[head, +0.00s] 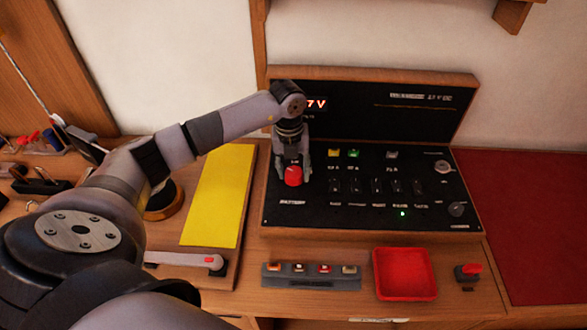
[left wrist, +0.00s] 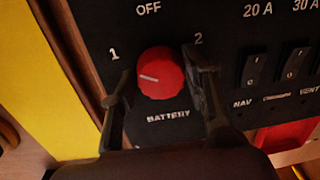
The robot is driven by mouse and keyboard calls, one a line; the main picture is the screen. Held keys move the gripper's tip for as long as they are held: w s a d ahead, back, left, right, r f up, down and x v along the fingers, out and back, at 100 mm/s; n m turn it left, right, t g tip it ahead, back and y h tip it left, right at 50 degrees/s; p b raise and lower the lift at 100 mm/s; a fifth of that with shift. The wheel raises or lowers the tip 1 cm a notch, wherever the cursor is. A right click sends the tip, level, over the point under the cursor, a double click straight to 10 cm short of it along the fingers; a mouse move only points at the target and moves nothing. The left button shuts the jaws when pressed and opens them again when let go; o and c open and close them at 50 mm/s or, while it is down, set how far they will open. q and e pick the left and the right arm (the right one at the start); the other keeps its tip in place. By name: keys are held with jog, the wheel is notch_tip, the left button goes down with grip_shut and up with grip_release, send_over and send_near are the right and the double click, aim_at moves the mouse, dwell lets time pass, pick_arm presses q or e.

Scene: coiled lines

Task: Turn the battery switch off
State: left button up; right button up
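The battery switch is a round red knob (head: 293,176) at the left of the black panel. In the left wrist view the knob (left wrist: 163,70) has a white mark on its left part, pointing left, on the side of the "1" label. "OFF" is printed above it, "2" to the upper right and "BATTERY" below. My left gripper (head: 291,179) is over the knob, with one finger on each side. In the left wrist view its fingers (left wrist: 157,80) are apart; a gap shows at the left finger, and I cannot tell whether the right finger touches. My right gripper is not in view.
The black panel (head: 324,214) has several rocker switches to the right of the knob and a lit display (head: 317,104) behind. A yellow board (head: 216,198) lies left. A red tray (head: 404,274) and a small red-topped switch (head: 470,270) are in front.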

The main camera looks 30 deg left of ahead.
pick_arm(q)
jog(key=c, duration=0.7)
jog(key=shift+o, duration=0.2)
jog(key=shift+f+m+b, duration=0.1)
jog(key=shift+m+b, duration=1.05)
jog(key=shift+m, duration=0.05)
jog(key=m+b, duration=0.2)
jog(key=shift+w+m, duration=0.1)
jog(key=shift+m, duration=0.2)
jog(key=m+b, duration=0.2)
jog(key=m, duration=0.2)
jog(key=shift+g+b, duration=0.3)
jog(key=shift+m+b, duration=0.65)
jog(key=shift+m, duration=0.75)
